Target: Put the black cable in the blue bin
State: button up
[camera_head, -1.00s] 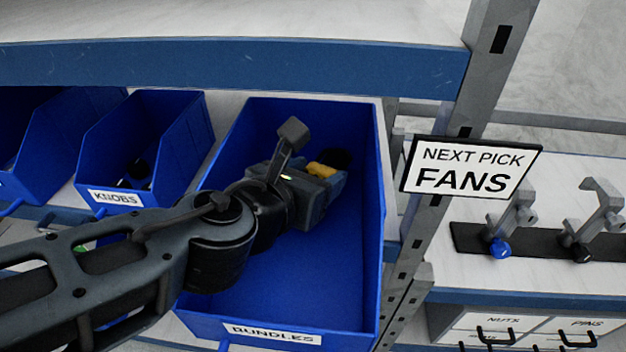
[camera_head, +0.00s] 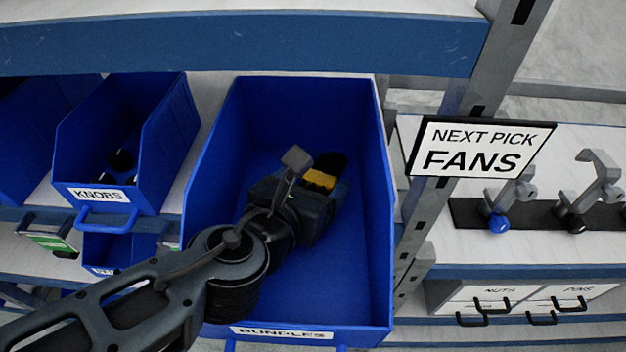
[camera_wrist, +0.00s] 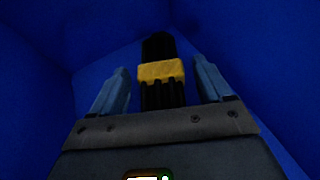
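The black cable is a bundle with a yellow band; its band (camera_head: 320,180) and dark end show just beyond my gripper in the head view. In the wrist view the cable (camera_wrist: 161,72) lies between my two fingers, with a gap on each side. My gripper (camera_head: 318,188) is inside the large blue bin (camera_head: 350,285), labelled BUNDLES. My gripper's fingers (camera_wrist: 160,88) are apart in the wrist view and do not appear to touch the cable. Blue bin walls fill the rest of that view. Whether the cable rests on the bin floor cannot be told.
A smaller blue KNOBS bin (camera_head: 157,165) stands to the left. A blue-edged shelf (camera_head: 230,45) runs above the bins. A grey post (camera_head: 425,225) and a NEXT PICK FANS sign (camera_head: 480,147) stand close on the right.

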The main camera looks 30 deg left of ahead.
jog(key=shift+o, duration=0.6)
jog(key=shift+b+v, duration=0.35)
jog(key=shift+v, duration=3.45)
